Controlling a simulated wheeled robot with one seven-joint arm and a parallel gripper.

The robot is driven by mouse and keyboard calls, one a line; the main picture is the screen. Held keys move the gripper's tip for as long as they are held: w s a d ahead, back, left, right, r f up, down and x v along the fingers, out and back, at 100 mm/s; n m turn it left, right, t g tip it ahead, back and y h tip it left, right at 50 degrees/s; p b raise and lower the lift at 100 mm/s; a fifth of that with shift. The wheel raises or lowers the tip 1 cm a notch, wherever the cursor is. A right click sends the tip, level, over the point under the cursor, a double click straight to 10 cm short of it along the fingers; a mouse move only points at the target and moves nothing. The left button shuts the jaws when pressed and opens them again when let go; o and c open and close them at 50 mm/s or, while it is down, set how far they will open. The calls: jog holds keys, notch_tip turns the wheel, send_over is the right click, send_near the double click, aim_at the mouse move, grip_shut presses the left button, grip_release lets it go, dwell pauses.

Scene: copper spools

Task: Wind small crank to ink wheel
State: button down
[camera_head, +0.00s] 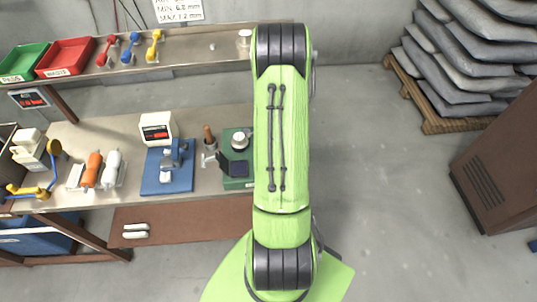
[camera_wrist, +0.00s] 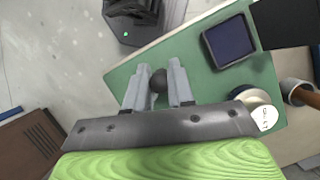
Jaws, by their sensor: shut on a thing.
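My gripper (camera_wrist: 160,68) is shut on a dark round knob (camera_wrist: 158,82), which sits between its two grey fingers in the wrist view. It looks like the handle of the small crank; the crank's arm and axle are hidden. The green base (camera_wrist: 195,82) lies under the fingers and carries a dark blue square pad (camera_wrist: 229,42). A pale round part (camera_wrist: 257,101) with a label shows at the right. In the head view the green base (camera_head: 234,183) stands at the bench's right end, partly behind my arm, which hides my gripper. I cannot make out the ink wheel clearly.
A blue-based device (camera_head: 180,184) and a wooden-handled tool (camera_head: 208,133) stand left of the green base. Red, blue and yellow cranks (camera_head: 130,48) lie on the upper shelf. Grey sacks (camera_head: 455,55) are stacked on a pallet at the right. The floor between is clear.

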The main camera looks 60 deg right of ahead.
jog(key=n, duration=0.2)
jog(key=s+n+g+h, duration=0.1)
jog(key=shift+a+n+b, duration=0.15)
jog(key=shift+n+b, duration=0.2)
jog(key=shift+n, duration=0.05)
jog(key=n, duration=0.2)
jog(key=s+n+g+h, duration=0.1)
jog(key=n, duration=0.1)
jog(key=shift+s+n, duration=0.15)
jog(key=shift+n, duration=0.15)
jog(key=n+h, duration=0.1)
jog(key=n, duration=0.1)
jog(key=s+n+h, duration=0.1)
jog(key=n, duration=0.1)
jog(key=shift+s+d+g, duration=0.1)
jog(key=shift+d+g, duration=0.3)
jog(key=shift+s+d+n+h, duration=0.25)
jog(key=shift+n+h, duration=0.1)
jog(key=shift+n, duration=0.65)
jog(key=shift+s+d+n+h, duration=0.1)
jog(key=shift+d+n+h, duration=0.2)
jog(key=shift+n, duration=0.7)
jog(key=c, duration=1)
grip_release()
jog(key=shift+o, duration=0.2)
